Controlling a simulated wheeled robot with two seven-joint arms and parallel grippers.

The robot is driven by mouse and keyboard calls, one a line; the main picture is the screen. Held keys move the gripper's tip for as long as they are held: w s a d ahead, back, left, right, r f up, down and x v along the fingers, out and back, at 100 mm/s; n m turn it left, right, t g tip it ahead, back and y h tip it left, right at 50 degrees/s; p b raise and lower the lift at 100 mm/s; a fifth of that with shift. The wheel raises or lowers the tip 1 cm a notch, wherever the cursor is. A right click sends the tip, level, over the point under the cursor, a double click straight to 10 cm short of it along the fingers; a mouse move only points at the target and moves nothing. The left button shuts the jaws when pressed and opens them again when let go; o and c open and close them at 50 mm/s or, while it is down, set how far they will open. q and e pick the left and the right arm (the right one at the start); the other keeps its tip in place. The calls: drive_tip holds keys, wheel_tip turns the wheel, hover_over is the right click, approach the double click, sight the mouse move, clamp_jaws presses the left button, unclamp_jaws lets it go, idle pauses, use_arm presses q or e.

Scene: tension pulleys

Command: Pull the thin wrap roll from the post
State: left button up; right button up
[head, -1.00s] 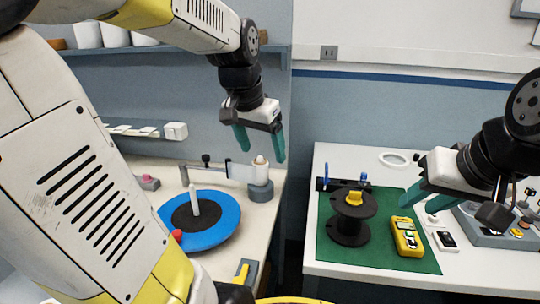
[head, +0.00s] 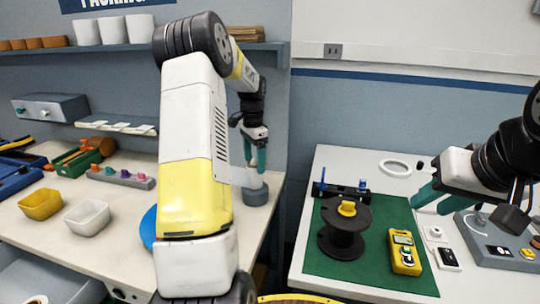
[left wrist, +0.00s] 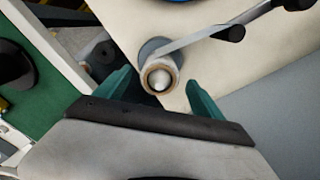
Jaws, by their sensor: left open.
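The thin wrap roll (left wrist: 160,78) stands on its post (left wrist: 161,80), whose rounded pale top shows inside the brown core. A strip of film (left wrist: 205,38) runs from it to the upper right. In the head view, the post's grey base (head: 256,195) shows at the table's right side; the roll is largely hidden by my left gripper. My left gripper (head: 256,160) is open, pointing down over the roll. In the left wrist view its two teal fingers (left wrist: 159,77) are on either side of the roll, apart from it. My right gripper (head: 432,198) is open and empty over the right table.
A blue disc (head: 149,228) is mostly hidden behind my left arm. A black spool (head: 342,240) and a yellow meter (head: 404,252) are on the green mat (head: 320,262). Two bins (head: 87,216) are at left. A gap separates the tables.

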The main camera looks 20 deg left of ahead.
sight(255, 176)
use_arm(q)
wheel_tip(255, 176, down, 7)
drive_tip(key=shift+r, duration=0.1)
idle(0.3)
drive_tip(key=c, duration=1.6)
drive_tip(key=shift+o, duration=0.2)
drive_tip(key=shift+r, duration=1.85)
drive_tip(key=shift+s+r, duration=0.1)
drive_tip(key=shift+r, duration=1.55)
drive_tip(key=shift+r, duration=0.1)
drive_tip(key=shift+r, duration=1.65)
